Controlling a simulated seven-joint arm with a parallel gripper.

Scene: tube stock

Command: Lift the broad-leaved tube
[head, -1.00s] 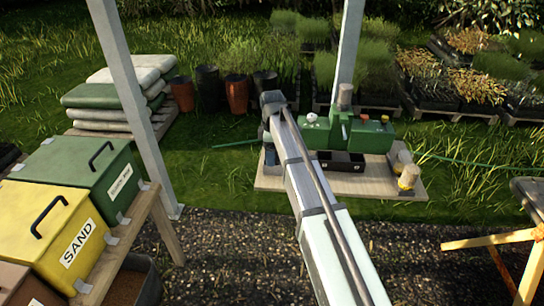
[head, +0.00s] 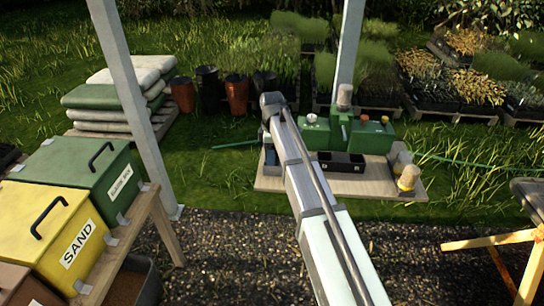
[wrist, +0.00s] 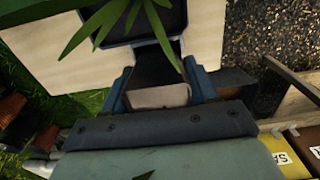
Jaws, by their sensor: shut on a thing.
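My gripper (wrist: 159,78) shows in the wrist view with its two blue-grey fingers closed around a dark tube (wrist: 153,66). A pale patch shows at the near end between the fingers. Long, broad green leaves (wrist: 130,22) spread across the top of that view, beyond the fingers. Where the leaves join the tube is not clear. In the head view my arm hides most of the gripper, and I cannot make out the held tube there.
A wooden board (head: 370,188) carries a green machine (head: 365,136), a black tray (head: 341,162) and a pale pot (head: 408,178). Yellow (head: 50,230) and green (head: 92,176) bins stand left, beside a metal post (head: 135,110). Gravel lies in front.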

